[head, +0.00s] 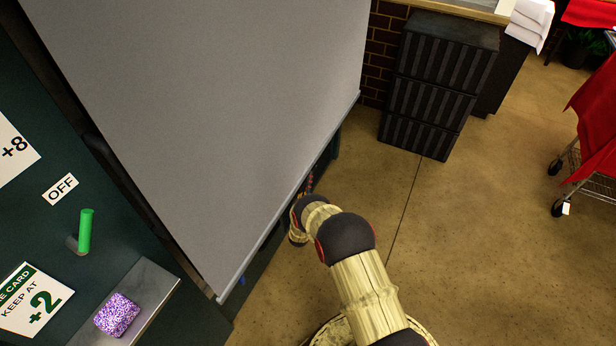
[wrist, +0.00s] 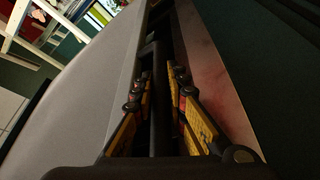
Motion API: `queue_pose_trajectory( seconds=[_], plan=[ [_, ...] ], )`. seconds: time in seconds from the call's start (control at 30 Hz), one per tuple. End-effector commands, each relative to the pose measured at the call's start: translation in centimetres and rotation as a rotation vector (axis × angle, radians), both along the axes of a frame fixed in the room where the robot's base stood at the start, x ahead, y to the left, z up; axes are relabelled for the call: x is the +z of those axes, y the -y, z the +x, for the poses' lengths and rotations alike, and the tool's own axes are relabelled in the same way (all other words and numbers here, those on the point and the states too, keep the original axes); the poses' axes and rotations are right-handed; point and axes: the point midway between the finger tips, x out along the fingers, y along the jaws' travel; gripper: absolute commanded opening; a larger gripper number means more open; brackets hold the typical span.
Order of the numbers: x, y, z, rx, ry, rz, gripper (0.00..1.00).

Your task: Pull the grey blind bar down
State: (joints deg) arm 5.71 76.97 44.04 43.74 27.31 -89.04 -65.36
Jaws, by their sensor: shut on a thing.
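The grey blind (head: 230,110) hangs as a large flat sheet in the head view, with the blind bar (head: 262,239) along its lower edge. The blind sheet (wrist: 70,90) also fills the left of the wrist view. My gripper (wrist: 160,88) has its yellow and black fingers on both sides of a dark bar-like strip beside the sheet's edge, and is shut on it. In the head view my arm reaches up to the blind's lower edge, and the blind mostly hides the gripper. The exact contact is too dark to see.
At left, a dark green panel (head: 40,130) carries a green lever (head: 86,231), an OFF label (head: 61,188) and a shelf with a purple speckled block (head: 117,314). Stacked black crates (head: 436,85) stand at the back. A red-draped cart (head: 597,120) is at right. Open floor lies between.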

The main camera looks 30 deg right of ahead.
Motion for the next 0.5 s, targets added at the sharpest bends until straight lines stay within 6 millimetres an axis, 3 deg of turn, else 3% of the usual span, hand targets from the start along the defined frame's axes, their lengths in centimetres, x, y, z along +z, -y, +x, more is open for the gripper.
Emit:
queue_pose_trajectory(
  seconds=[0.3, 0.33, 0.5],
  plan=[
    [-0.53, -0.04, -0.04, 0.003, -0.011, 0.005, 0.0],
    [-0.53, -0.03, -0.06, 0.003, -0.011, 0.005, 0.16],
    [-0.53, -0.03, -0.11, 0.002, -0.01, 0.005, 0.26]
  ],
)
